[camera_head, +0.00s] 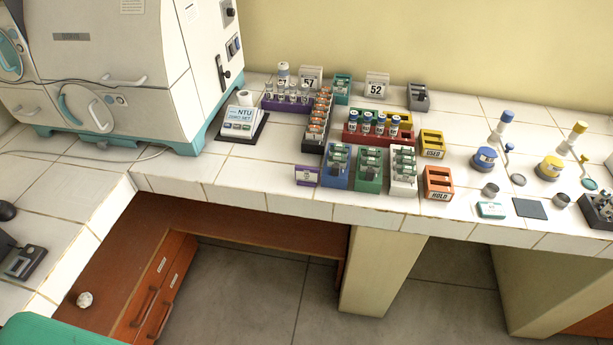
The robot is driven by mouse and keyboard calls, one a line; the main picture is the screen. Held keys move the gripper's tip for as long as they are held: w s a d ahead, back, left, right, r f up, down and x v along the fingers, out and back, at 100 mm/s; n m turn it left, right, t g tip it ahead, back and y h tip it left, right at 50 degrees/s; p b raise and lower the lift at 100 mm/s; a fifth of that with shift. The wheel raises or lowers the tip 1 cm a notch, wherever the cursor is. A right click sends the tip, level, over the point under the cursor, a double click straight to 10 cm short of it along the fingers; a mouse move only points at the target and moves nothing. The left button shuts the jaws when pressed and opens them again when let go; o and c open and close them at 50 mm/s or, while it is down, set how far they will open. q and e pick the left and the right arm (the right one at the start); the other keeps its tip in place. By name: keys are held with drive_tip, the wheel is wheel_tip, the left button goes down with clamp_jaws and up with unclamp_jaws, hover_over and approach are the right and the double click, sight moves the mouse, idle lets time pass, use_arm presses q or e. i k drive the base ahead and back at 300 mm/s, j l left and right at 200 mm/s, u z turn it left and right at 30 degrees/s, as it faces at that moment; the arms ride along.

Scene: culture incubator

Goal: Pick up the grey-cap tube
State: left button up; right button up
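Neither of my grippers is in view. I cannot single out a grey-cap tube for sure at this size. Several pale-capped clear tubes (292,93) stand upright in a purple rack (271,104) at the back of the tiled counter. Blue-capped tubes (380,122) stand in a red rack (350,138) to the right. A column of orange-marked tubes (316,127) stands in a dark rack between them. Blue (335,179), green (368,181) and white (403,186) racks in front hold small vials with dark green tops.
A large white incubator (120,60) fills the left. Pipette-like items (500,125) and small pots stand at right.

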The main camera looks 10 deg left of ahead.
sight(281, 86)
drive_tip(key=i+j, duration=0.1)
drive_tip(key=j, duration=0.8)
drive_tip(key=i+j, duration=0.15)
drive_tip(key=j, duration=0.3)
